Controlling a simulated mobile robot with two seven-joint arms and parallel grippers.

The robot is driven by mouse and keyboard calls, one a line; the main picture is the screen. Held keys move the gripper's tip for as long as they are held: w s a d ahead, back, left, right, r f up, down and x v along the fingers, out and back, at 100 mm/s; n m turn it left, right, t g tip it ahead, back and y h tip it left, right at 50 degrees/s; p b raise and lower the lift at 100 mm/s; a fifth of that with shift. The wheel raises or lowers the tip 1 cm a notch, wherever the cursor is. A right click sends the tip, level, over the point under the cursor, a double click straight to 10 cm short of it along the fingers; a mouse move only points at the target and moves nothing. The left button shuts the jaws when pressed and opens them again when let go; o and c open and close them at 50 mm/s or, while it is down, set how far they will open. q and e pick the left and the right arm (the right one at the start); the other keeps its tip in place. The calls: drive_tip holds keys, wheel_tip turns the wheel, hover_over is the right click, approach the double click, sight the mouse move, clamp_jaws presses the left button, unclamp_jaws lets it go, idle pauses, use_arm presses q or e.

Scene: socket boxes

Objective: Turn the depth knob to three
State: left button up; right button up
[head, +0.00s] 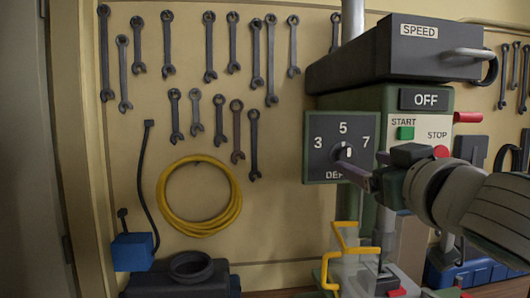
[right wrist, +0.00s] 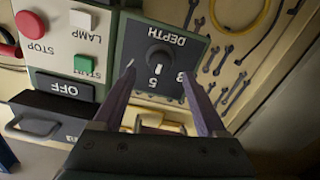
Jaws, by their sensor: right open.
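The depth panel (head: 325,170) is a dark square plate marked 3, 5, 7 and DEPTH on the green machine. Its round black knob (head: 342,154) has a white mark. In the right wrist view, which is upside down, the knob (right wrist: 160,58) shows its mark pointing towards the 5. My right gripper (head: 346,166) is open in front of the panel's lower part. In the wrist view its fingers (right wrist: 157,70) stand apart, one to each side of the knob in the picture. I cannot tell whether they reach around it. My left gripper is not in view.
The START button (head: 406,133), red STOP button (head: 441,152) and OFF sign (head: 426,99) are right of the panel. The SPEED box (head: 400,50) overhangs above. A yellow guard (head: 343,240) stands below. Wrenches and a yellow hose (head: 163,205) hang on the wall left.

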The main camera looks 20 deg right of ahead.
sight(349, 157)
drive_tip(key=shift+p+x, duration=0.55)
drive_tip(key=shift+x, duration=2)
clamp_jaws()
